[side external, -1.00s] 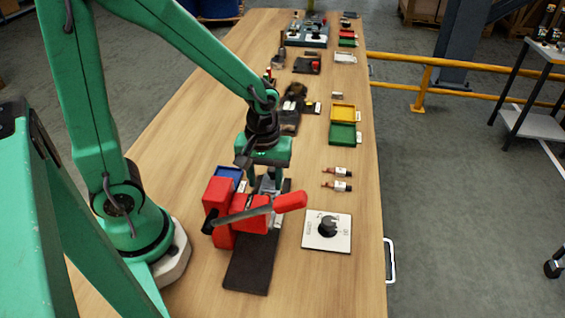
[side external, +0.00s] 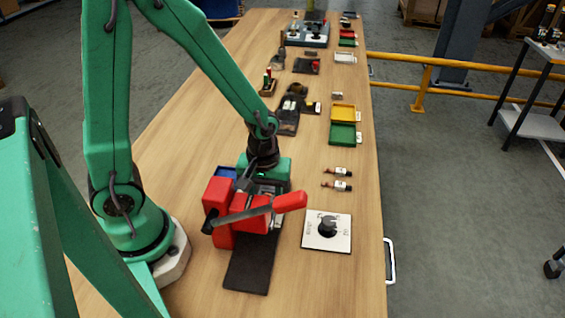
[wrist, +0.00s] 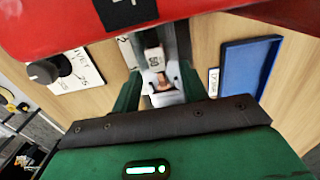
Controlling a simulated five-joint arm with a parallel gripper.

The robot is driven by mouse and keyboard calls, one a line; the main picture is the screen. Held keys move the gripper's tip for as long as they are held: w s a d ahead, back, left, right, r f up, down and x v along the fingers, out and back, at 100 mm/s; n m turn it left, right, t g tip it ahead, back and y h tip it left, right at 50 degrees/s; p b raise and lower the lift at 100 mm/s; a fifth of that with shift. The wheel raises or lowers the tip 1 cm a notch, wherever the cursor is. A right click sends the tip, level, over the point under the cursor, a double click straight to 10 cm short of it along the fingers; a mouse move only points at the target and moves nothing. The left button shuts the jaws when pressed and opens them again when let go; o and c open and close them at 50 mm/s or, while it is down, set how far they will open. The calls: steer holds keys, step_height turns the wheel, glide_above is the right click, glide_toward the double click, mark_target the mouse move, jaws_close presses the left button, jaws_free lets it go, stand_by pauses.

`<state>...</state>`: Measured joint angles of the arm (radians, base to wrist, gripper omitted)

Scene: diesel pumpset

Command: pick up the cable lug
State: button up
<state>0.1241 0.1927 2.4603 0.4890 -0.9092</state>
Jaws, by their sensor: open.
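In the wrist view a small copper-coloured piece with a white tag (wrist: 153,60), which looks like the cable lug (wrist: 161,83), lies between my two green fingers. My gripper (wrist: 161,88) is open around it, with a finger on either side; I cannot tell whether either touches it. In the side view my gripper (side external: 265,172) is low behind the red lever tool (side external: 222,195), which hides the fingertips and the lug. Two small copper-and-black pieces with white labels (side external: 338,172) (side external: 337,186) lie farther right on the table.
The red tool stands on a dark mat (side external: 249,268), its lever (side external: 290,201) pointing right. A blue tray (wrist: 250,66) is close beside my gripper. A white dial plate (side external: 326,232) lies right of the tool. Green (side external: 342,135) and yellow (side external: 343,114) trays stand farther back.

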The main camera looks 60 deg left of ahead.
stand_by(0.5)
jaws_close()
step_height(320, 180, up, 18)
stand_by(1.1)
stand_by(0.5)
